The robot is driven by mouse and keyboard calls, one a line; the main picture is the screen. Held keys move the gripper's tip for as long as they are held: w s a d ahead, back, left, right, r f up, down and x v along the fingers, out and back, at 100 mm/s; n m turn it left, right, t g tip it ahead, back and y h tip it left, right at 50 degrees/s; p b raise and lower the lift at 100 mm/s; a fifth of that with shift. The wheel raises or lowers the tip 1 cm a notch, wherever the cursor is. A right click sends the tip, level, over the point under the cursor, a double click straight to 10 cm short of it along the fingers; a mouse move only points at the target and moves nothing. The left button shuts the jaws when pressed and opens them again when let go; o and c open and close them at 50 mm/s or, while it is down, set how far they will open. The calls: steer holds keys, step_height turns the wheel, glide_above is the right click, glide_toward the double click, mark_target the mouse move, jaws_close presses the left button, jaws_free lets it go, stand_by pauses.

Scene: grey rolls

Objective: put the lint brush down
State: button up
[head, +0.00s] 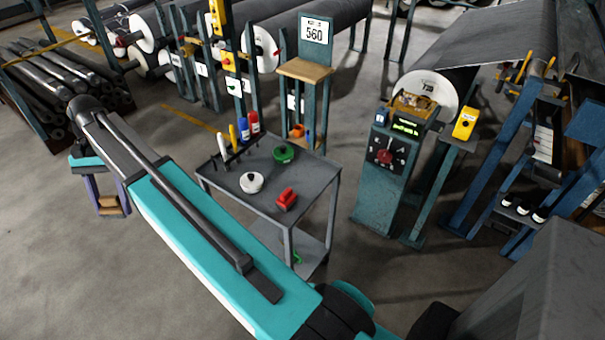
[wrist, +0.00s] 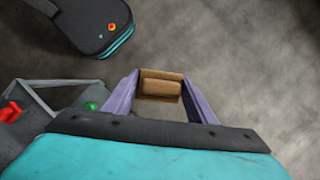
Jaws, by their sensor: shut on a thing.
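My gripper (head: 109,203) has purple fingers and hangs at the left of the head view, out over the floor and left of the grey cart. It is shut on a brown, wood-coloured block, which I take to be the lint brush (wrist: 160,85). In the wrist view the block lies crosswise between the two fingertips, with bare floor behind it. The brush also shows small in the head view (head: 112,209). Its underside is hidden, and I cannot make out bristles.
The grey cart (head: 263,197) carries a white round item (head: 251,182), a green one (head: 284,153), a red item (head: 286,199) and several upright coloured tools. Its front top has some bare room. A blue control post (head: 385,180) stands right of it; grey rolls (head: 50,80) lie far left.

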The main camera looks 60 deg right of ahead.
steer(key=shift+d, duration=0.2)
steer(key=shift+d+f, duration=0.15)
steer(key=shift+d, duration=0.25)
steer(key=s+d+f+m+t+b, duration=0.2)
steer(key=s+d+m+b, duration=0.25)
steer(key=d, duration=0.45)
steer(key=s+d+f+m+t+b, duration=0.1)
steer(key=s+d+f+m+b, duration=0.25)
steer(key=d, duration=0.65)
steer(key=s+d+f+m+t+b, duration=0.1)
steer(key=s+d+m+t+b, duration=0.2)
steer(key=d+b, duration=0.45)
steer(key=s+d+f+m+h+b, duration=0.1)
steer(key=s+d+f+m+b, duration=0.2)
steer(key=s+d+m+b, duration=0.3)
steer(key=s+d+f+m+t+h+b, duration=0.1)
steer(key=s+d+f+m+b, duration=0.3)
steer(key=s+d, duration=1)
steer(key=s+m+h+b, duration=0.1)
steer(key=s+m+b, duration=0.1)
steer(key=s+m, duration=0.2)
steer(key=shift+s+d+m+h+b, duration=0.15)
steer(key=shift+s+m+h+b, duration=0.2)
steer(key=shift+s, duration=0.4)
steer(key=shift+w+d+r+p, duration=0.1)
steer(key=shift+w+d+p, duration=0.15)
steer(key=shift+p, duration=1.05)
